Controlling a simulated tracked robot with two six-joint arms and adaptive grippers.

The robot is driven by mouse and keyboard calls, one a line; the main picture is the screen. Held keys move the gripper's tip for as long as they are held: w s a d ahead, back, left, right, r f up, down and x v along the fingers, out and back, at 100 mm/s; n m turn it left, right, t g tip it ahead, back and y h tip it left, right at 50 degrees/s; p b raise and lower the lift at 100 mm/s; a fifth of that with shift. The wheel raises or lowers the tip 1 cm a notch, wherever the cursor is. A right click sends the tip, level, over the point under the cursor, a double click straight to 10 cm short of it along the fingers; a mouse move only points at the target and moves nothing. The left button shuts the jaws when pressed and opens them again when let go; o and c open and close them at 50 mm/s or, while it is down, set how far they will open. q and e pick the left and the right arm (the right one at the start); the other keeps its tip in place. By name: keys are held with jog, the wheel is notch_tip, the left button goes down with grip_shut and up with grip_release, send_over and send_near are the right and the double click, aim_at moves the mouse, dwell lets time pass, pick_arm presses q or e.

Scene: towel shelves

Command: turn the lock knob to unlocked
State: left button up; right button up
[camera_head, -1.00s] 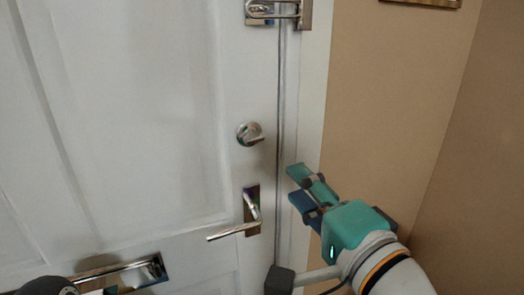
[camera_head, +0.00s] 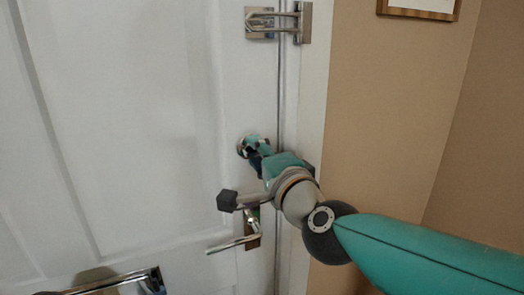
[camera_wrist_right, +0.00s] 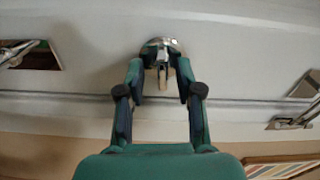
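The lock knob (camera_head: 243,146) is a round chrome plate with a thumb-turn on the white door (camera_head: 150,120), above the lever handle. My right gripper (camera_head: 258,146) is at the knob and hides most of it in the head view. In the right wrist view the chrome knob (camera_wrist_right: 161,48) shows between the two fingertips of the right gripper (camera_wrist_right: 161,75). The fingers are spread, one on each side of the thumb-turn, with gaps visible between them and it. My left gripper is not in view.
A lever handle (camera_head: 234,243) sits just below my right gripper. A swing-bar latch (camera_head: 276,22) is above it, at the door edge. A chrome mail slot (camera_head: 120,284) is low on the door. A framed picture (camera_head: 419,9) hangs on the tan wall.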

jog(key=shift+w, duration=0.1)
jog(key=shift+a, duration=0.1)
grip_shut()
